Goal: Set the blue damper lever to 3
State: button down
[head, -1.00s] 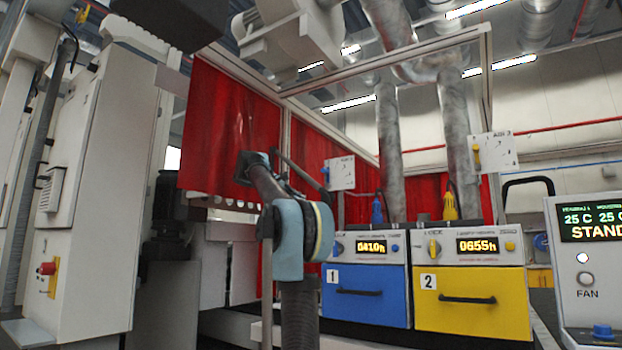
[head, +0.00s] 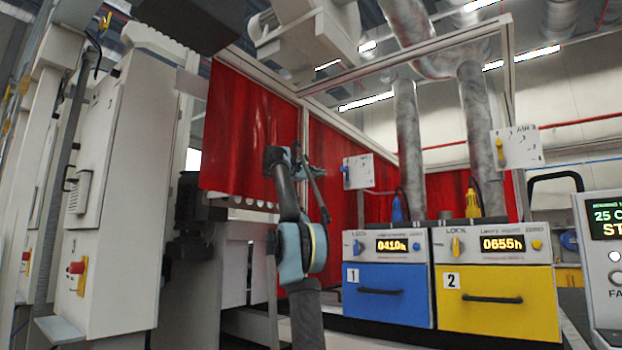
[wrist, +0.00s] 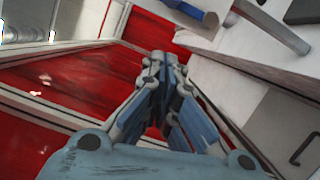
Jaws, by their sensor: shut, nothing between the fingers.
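The blue damper lever (head: 346,173) is on the left side of a white plate (head: 362,171) above the blue machine drawer. The lever's setting and the plate's marks are too small to read. My gripper (wrist: 160,57) is shut and empty in the wrist view, its fingers pointing away toward red curtain.
A second plate (head: 516,147) with a yellow lever (head: 500,149) is at right. Below are the blue drawer (head: 388,295) and yellow drawer (head: 497,303). Red curtains (head: 250,125) and a metal frame (head: 420,63) stand behind my arm. A grey cabinet (head: 125,200) is at left.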

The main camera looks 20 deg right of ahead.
jog(key=s+d+r, duration=0.1)
jog(key=d, duration=0.5)
jog(key=shift+s, duration=0.3)
jog(key=shift+a, duration=0.15)
dwell(0.4)
